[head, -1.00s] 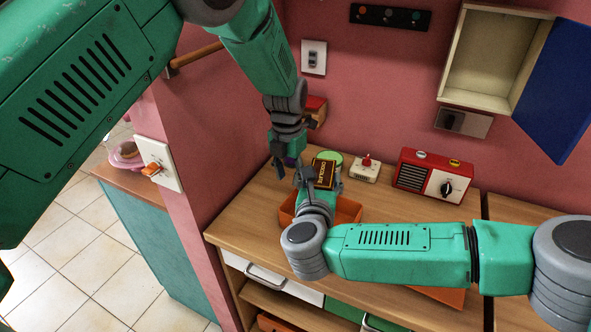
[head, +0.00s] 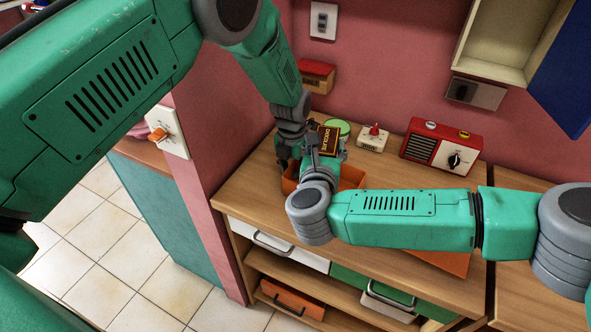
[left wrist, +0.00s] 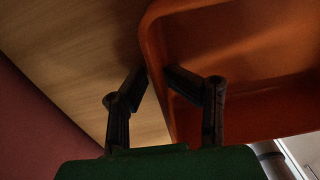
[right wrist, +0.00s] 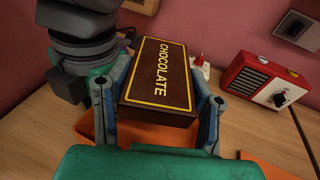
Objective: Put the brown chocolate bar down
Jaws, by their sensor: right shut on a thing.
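The brown chocolate bar (head: 327,141), with a yellow border and lettering, is in my right gripper (head: 321,160) above the counter. In the right wrist view the bar (right wrist: 158,78) stands between the two fingers, which are shut on it. My left gripper (head: 284,170) is low at the left end of the orange tray (head: 351,177), partly hidden by its own arm. In the left wrist view its fingertips (left wrist: 153,70) are close together at the rim of the orange tray (left wrist: 240,58); whether they grip the rim cannot be told.
A green-topped container (head: 343,127) stands behind the bar. A small white device with a red knob (head: 373,139) and a red radio (head: 438,147) stand along the wall. Bare counter (head: 385,176) lies in front of them. An open cabinet with a blue door (head: 560,75) hangs at the upper right.

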